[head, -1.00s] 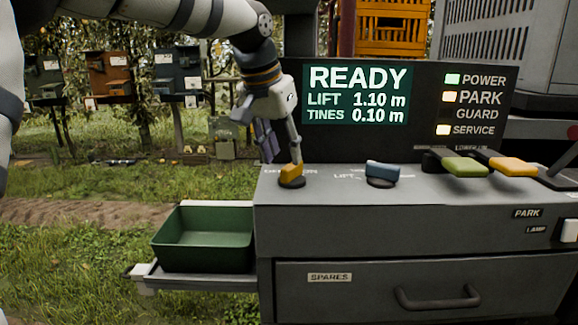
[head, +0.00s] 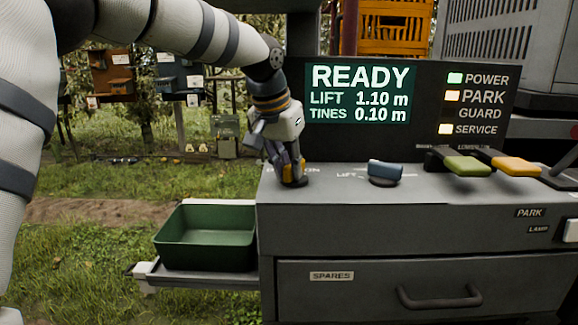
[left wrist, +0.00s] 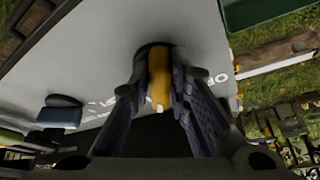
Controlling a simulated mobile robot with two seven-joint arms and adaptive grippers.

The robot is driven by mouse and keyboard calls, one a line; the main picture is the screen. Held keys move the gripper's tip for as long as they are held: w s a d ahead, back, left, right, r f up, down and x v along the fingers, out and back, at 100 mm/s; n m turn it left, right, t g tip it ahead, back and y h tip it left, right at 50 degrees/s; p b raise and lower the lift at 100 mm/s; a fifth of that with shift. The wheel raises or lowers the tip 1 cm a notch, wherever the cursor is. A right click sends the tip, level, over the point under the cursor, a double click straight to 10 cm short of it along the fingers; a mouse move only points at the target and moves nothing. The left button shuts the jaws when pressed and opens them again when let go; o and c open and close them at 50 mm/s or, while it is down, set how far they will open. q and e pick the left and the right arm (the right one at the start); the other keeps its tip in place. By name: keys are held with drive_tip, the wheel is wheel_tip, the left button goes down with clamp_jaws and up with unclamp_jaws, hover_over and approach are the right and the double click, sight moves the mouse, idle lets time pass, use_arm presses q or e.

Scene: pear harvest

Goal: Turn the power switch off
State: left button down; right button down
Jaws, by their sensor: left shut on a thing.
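The power switch, a yellow rotary knob (head: 291,170) on a dark round base, stands at the left end of the grey console top (head: 330,195). My left gripper (head: 290,172) has come down over it, with fingers on both sides. In the left wrist view, the yellow knob (left wrist: 159,78) sits between the two dark fingers, and the gripper (left wrist: 160,95) is shut on it. The gripper hides part of the knob and its label. The display (head: 360,92) reads READY, and the POWER lamp (head: 455,78) is lit green. My right gripper is not in view.
A blue knob (head: 385,170) stands to the right on the console. Green (head: 466,166) and orange (head: 515,164) levers are farther right. A green bin (head: 205,240) sits on a side shelf at left. A drawer marked SPARES (head: 420,275) is below.

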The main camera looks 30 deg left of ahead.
use_arm(q)
drive_tip(key=shift+n, duration=0.3)
drive_tip(key=n, duration=0.1)
drive_tip(key=n+y, duration=0.1)
drive_tip(key=shift+d+n, duration=0.35)
drive_tip(key=shift+n, duration=0.05)
drive_tip(key=n, duration=0.1)
drive_tip(key=n+y, duration=0.1)
drive_tip(key=n+g, duration=0.1)
drive_tip(key=shift+w+d+n+y, duration=0.25)
drive_tip(key=shift+d+n+y, duration=0.05)
drive_tip(key=shift+w+d+n+g+y, duration=0.15)
drive_tip(key=shift+n+g+y, duration=0.15)
drive_tip(key=shift+n, duration=0.9)
drive_tip(key=shift+w+d+n+g+y+b, duration=0.15)
drive_tip(key=shift+n+g+y+b, duration=0.2)
drive_tip(key=shift+n, duration=0.75)
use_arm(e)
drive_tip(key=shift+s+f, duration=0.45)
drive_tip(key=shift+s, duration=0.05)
use_arm(q)
drive_tip(key=shift+n, duration=0.3)
drive_tip(key=c, duration=1.5)
unclamp_jaws()
